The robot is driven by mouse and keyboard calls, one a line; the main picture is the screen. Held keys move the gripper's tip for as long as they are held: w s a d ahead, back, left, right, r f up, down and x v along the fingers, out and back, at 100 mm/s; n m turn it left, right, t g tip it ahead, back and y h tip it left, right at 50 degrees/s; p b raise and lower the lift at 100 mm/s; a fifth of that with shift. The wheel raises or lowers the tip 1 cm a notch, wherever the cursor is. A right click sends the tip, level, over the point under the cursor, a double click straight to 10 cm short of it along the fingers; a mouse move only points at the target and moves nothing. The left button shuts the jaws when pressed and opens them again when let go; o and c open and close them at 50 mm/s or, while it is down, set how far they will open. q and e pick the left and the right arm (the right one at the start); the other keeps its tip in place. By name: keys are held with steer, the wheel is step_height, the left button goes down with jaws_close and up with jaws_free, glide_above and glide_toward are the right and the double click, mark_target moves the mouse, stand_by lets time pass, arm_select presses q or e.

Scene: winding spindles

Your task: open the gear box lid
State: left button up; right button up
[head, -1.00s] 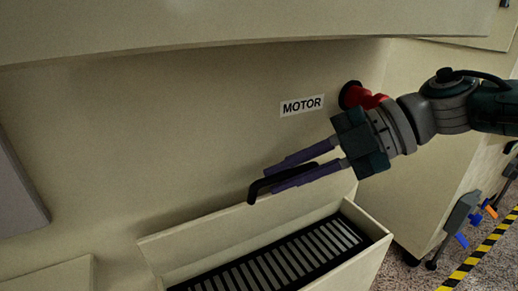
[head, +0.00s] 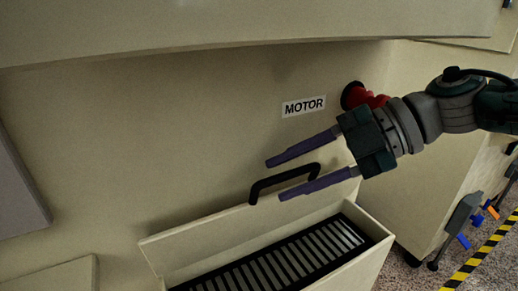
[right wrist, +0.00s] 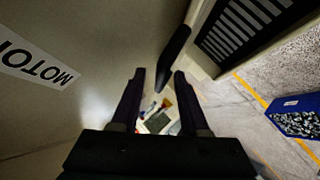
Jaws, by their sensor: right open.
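The gear box (head: 365,265) is a pale open-topped box low against the machine's wall, with a black slatted grille (head: 290,258) inside. A pale panel (head: 215,230), seemingly its lid, stands raised along the back of the box. A black bar handle (head: 284,181) is at its upper edge; it also shows in the right wrist view (right wrist: 174,55). My right gripper (head: 273,180) is open and empty. Its purple fingers appear on either side of the handle in the head view; the right wrist view shows the handle just beyond the fingertips. My left gripper is not in view.
A MOTOR label (head: 303,106) and a red knob (head: 364,97) are on the wall by my right wrist. An overhanging ledge (head: 240,25) runs above. A blue bin (right wrist: 296,117) of small parts stands on the floor near yellow-marked tape.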

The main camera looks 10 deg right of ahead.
steer(key=v, duration=0.9)
steer(key=shift+d, duration=0.15)
steer(key=shift+s+r, duration=0.1)
